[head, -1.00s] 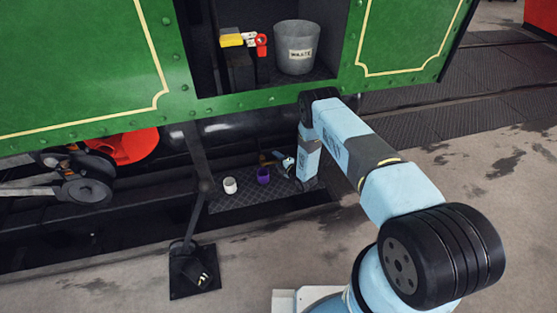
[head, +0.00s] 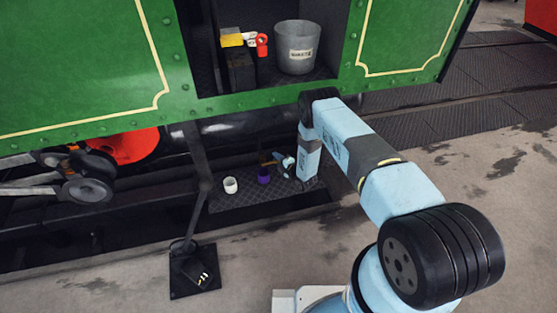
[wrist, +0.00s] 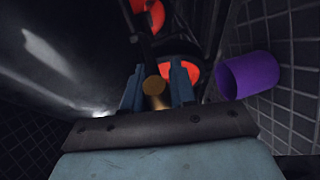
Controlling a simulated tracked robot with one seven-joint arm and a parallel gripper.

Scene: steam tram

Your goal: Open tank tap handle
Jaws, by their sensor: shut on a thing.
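My gripper (head: 281,162) reaches in under the green tram body, low beside the dark tank (head: 250,135). In the wrist view its two blue fingers (wrist: 158,84) stand on either side of a round brass-coloured end, which I take for the tap handle (wrist: 155,88), and are shut on it. In the head view a small brownish piece of the handle (head: 268,163) shows left of the fingers, above the purple cup (head: 264,178). The purple cup also shows at the right in the wrist view (wrist: 248,76), apart from the fingers. The rest of the tap is hidden.
A white cup (head: 230,185) stands left of the purple one on a dark chequered plate (head: 240,201). A slanted dark post (head: 203,185) and a black foot plate (head: 193,280) stand left. A waste bucket (head: 297,48) sits above. Red parts (wrist: 150,14) show beyond.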

